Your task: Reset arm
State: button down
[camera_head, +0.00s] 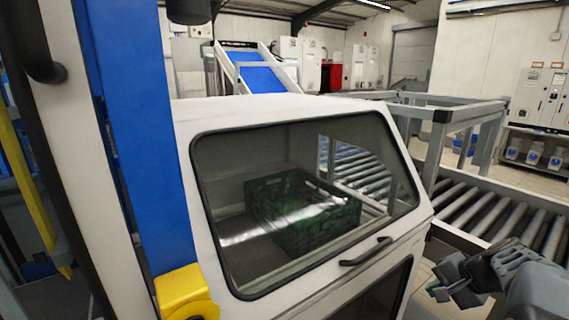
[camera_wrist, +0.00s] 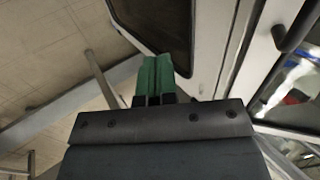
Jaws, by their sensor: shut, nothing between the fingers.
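My gripper (camera_head: 458,283) is at the lower right of the head view, to the right of the white machine housing (camera_head: 418,222) and apart from its door handle. In the wrist view its green fingertips (camera_wrist: 154,76) are together, with nothing between them. Part of my arm shows behind it at the right edge of the head view.
A green crate (camera_head: 290,190) sits behind the housing's window. A roller conveyor (camera_head: 500,215) with a grey metal frame (camera_head: 440,115) runs at the right. A blue inclined belt (camera_head: 262,80) and cabinets (camera_head: 540,98) stand farther back. A blue post (camera_head: 140,130) rises at the left.

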jog(key=s+a+n+h, duration=0.1)
jog(key=s+a+n, duration=0.2)
jog(key=a, duration=0.3)
jog(key=s+a+f+n+g+h, duration=0.1)
jog(key=s+a+n, duration=0.2)
jog(key=a, duration=0.4)
jog(key=s+a+n+g+h, duration=0.1)
jog(key=s+a+n+h, duration=0.1)
jog(key=a+n, duration=0.3)
jog(key=shift+s+a+f, duration=0.2)
jog(key=shift+s+a, duration=0.6)
